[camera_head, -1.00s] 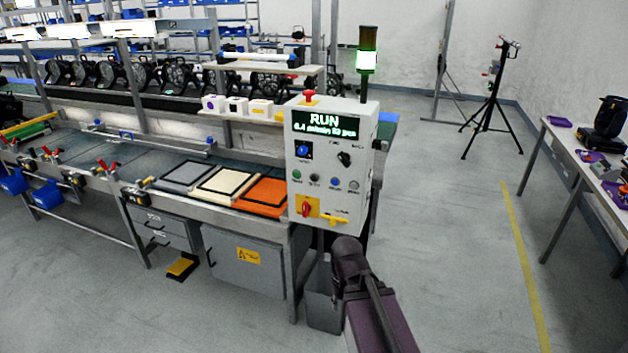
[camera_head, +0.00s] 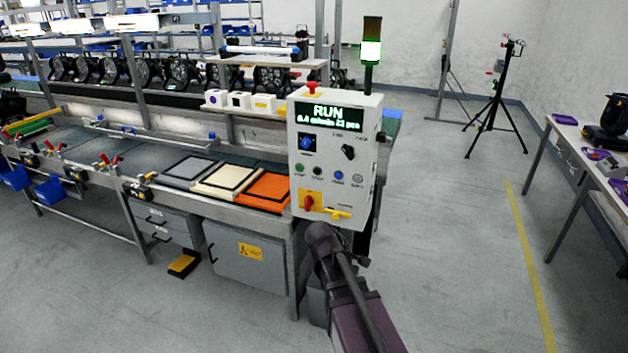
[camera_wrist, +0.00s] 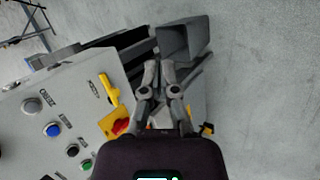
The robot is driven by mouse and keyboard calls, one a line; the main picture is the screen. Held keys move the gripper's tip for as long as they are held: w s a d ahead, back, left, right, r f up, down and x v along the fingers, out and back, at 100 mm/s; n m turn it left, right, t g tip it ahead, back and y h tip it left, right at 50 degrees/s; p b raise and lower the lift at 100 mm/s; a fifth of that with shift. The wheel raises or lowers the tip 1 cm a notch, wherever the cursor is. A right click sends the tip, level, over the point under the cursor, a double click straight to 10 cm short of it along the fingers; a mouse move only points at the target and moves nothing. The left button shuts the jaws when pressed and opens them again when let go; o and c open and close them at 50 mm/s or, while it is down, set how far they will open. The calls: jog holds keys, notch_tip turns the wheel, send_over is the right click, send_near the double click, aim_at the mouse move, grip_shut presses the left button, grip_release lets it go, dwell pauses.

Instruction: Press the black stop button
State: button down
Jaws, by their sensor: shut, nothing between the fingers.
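The black stop button (camera_head: 318,172) is in the lower button row of the white control box (camera_head: 340,110), between a green button (camera_head: 300,169) and a blue button (camera_head: 338,175). In the wrist view, the black button (camera_wrist: 72,150) is at lower left, near the green one. My gripper (camera_wrist: 159,66) is shut and empty in the wrist view. Its fingers are right of the panel face, apart from the button. In the head view my arm is just below the box and the fingers cannot be made out clearly.
A red knob on a yellow plate (camera_head: 310,202) and a yellow handle (camera_head: 338,214) sit low on the box. A red mushroom button (camera_head: 312,88) tops it. The display reads RUN and the stack light (camera_head: 371,52) glows green-white. Open floor lies to the right.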

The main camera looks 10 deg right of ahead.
aim_at(317, 172)
jog(key=w+a+r+n+t+h+b, duration=0.1)
jog(key=w+a+r+n+t, duration=0.3)
jog(key=w+n, duration=0.5)
jog(key=w+a+r+n+t+h+b, duration=0.1)
jog(key=w+a+r+n+t+b, duration=0.2)
jog(key=w+n, duration=0.7)
jog(key=a+r+n+t, duration=0.2)
jog(key=a+t, duration=0.2)
jog(key=a, duration=0.1)
jog(key=shift+r+h+b, duration=0.3)
jog(key=shift+b, duration=0.05)
jog(key=shift+w, duration=0.1)
jog(key=x, duration=1.4)
jog(key=shift+a+r, duration=0.1)
jog(key=shift+r, duration=0.1)
